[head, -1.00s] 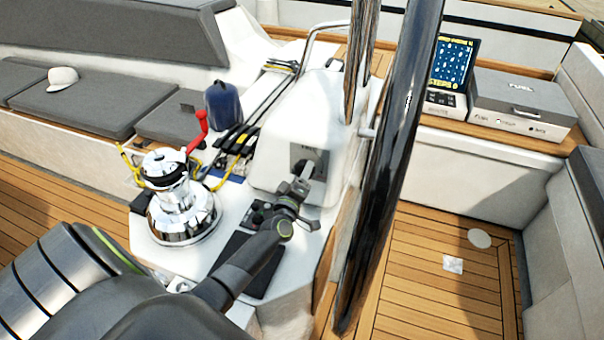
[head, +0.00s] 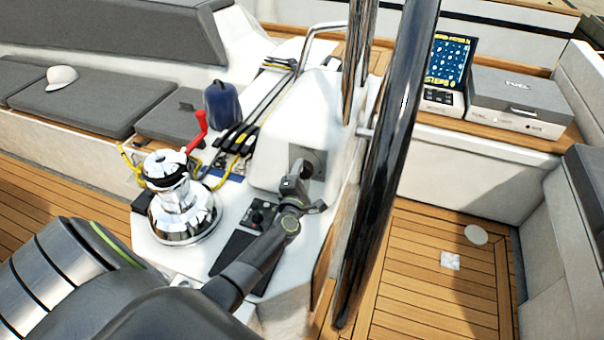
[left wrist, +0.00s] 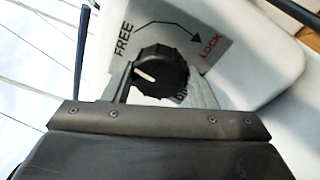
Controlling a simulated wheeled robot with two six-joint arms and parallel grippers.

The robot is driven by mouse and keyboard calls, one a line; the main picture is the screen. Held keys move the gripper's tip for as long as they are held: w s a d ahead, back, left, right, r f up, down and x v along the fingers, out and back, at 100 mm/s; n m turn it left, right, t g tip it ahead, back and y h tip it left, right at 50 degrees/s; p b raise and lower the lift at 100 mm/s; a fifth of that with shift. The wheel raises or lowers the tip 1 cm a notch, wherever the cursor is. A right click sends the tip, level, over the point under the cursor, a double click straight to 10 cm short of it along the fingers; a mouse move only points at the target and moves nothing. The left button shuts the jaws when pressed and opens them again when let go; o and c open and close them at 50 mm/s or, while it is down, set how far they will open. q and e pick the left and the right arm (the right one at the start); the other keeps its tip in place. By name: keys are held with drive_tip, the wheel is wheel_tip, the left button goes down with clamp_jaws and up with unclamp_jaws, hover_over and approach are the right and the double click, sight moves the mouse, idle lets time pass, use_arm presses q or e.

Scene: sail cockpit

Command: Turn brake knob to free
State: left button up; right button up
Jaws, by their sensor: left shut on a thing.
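The brake knob (left wrist: 160,74) is round, black and ribbed, with a short white pointer line. In the left wrist view it sits on a grey label plate marked FREE (left wrist: 123,40) at upper left and LOCK (left wrist: 211,46) in red at upper right, joined by a black arrow. The pointer line slants toward the upper left, on the FREE side. My left gripper (head: 298,168) is shut on the knob, one finger on each side. In the head view the gripper hides the knob; only part of the grey plate (head: 319,160) shows.
The white pedestal (head: 290,125) carries the plate. A large dark steering wheel (head: 385,150) stands close on the right. A chrome winch (head: 180,200) with a red handle (head: 199,130) is to the left, near ropes and a blue bag (head: 221,103).

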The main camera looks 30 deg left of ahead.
use_arm(q)
drive_tip(key=shift+n, duration=0.6)
drive_tip(key=o, duration=1)
drive_tip(key=shift+c, duration=0.2)
drive_tip(key=shift+s+d, duration=0.1)
drive_tip(key=shift+s, duration=0.05)
drive_tip(key=shift+s+d, duration=0.1)
drive_tip(key=shift+s, duration=0.2)
drive_tip(key=b+v, duration=0.1)
drive_tip(key=v, duration=1.5)
drive_tip(key=shift+s+d, duration=0.15)
drive_tip(key=shift+s, duration=0.05)
drive_tip(key=shift+r, duration=0.1)
